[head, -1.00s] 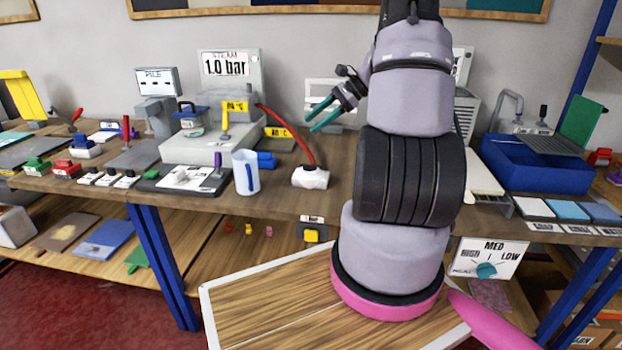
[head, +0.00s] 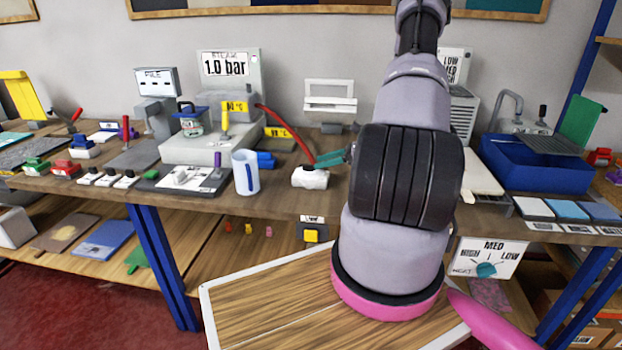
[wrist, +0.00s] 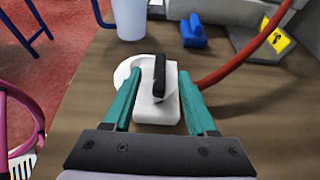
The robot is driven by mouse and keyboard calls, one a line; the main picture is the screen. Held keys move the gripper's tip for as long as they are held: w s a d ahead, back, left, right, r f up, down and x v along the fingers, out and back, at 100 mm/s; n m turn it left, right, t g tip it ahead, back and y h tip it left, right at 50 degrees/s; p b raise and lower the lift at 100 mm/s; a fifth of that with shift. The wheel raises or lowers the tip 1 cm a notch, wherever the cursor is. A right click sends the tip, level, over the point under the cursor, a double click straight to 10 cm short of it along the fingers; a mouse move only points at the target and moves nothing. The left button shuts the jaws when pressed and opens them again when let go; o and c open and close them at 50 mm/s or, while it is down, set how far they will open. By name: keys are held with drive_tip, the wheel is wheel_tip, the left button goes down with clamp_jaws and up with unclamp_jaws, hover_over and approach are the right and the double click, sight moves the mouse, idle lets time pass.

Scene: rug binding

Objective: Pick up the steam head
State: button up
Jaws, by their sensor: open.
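The steam head is a white block with a black handle on top and a red hose leading from it. In the head view the steam head (head: 309,179) sits on the workbench, just left of my gripper (head: 331,159). In the wrist view the steam head (wrist: 153,99) lies between the two teal fingers of my gripper (wrist: 154,95). The fingers are open, one on each side of it. I cannot tell whether either finger touches it. The black handle (wrist: 160,77) stands up from its top.
The red hose (head: 288,133) runs back to the steam unit (head: 228,85). A white-and-blue mug (head: 246,172) stands to the left. A blue block (wrist: 193,32) lies behind the steam head. The bench's front edge is close.

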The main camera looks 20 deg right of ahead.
sight(311, 165)
drive_tip(key=x, duration=0.5)
drive_tip(key=shift+f, duration=0.2)
drive_tip(key=shift+s, duration=0.1)
clamp_jaws()
idle(1.1)
